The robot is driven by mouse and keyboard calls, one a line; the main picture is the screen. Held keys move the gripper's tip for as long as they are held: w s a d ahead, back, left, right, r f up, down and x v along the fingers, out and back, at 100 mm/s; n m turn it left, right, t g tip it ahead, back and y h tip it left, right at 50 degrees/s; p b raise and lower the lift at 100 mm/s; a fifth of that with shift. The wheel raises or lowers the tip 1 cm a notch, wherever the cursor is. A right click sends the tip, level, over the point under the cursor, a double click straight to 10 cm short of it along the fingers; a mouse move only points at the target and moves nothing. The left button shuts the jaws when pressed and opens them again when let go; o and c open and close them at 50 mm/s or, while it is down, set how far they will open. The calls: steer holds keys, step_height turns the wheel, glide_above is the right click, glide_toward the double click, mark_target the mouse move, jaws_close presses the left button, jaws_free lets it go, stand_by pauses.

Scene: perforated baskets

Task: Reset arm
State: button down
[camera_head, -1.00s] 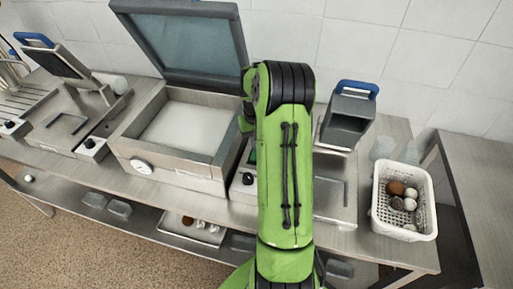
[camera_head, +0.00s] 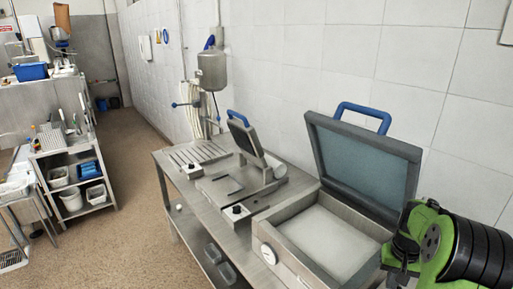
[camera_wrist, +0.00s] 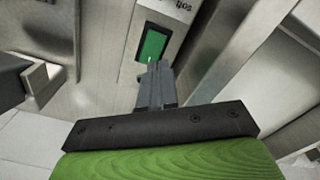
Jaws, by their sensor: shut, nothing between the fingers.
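My green arm (camera_head: 462,250) shows at the bottom right of the head view, to the right of the open vacuum sealer; its gripper end is not visible there. In the wrist view my gripper (camera_wrist: 155,72) is shut and empty. Its dark fingers are together, close in the picture to a green screen (camera_wrist: 152,43) on a steel panel. I cannot tell whether they touch it.
The open sealer (camera_head: 280,221) has its blue-handled lid (camera_head: 362,165) raised beside my arm. A smaller press (camera_head: 246,140) stands farther left on the steel table (camera_head: 172,160). A shelf unit (camera_head: 70,150) stands at the left. Open floor (camera_head: 125,215) lies between.

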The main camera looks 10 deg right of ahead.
steer(key=s+a+r+n+t+h, duration=0.1)
steer(key=s+a+r+n, duration=0.1)
steer(key=a+r, duration=0.65)
steer(key=s+a+r+n+t+h, duration=0.1)
steer(key=s+a+r+t, duration=0.15)
steer(key=a+r, duration=0.6)
steer(key=s+a+f+n+t+y, duration=0.1)
steer(key=s+a+n+t+y, duration=0.1)
steer(key=s+a, duration=0.9)
steer(key=shift+s+a+n, duration=0.25)
steer(key=shift+s+n, duration=0.35)
steer(key=shift+s, duration=0.35)
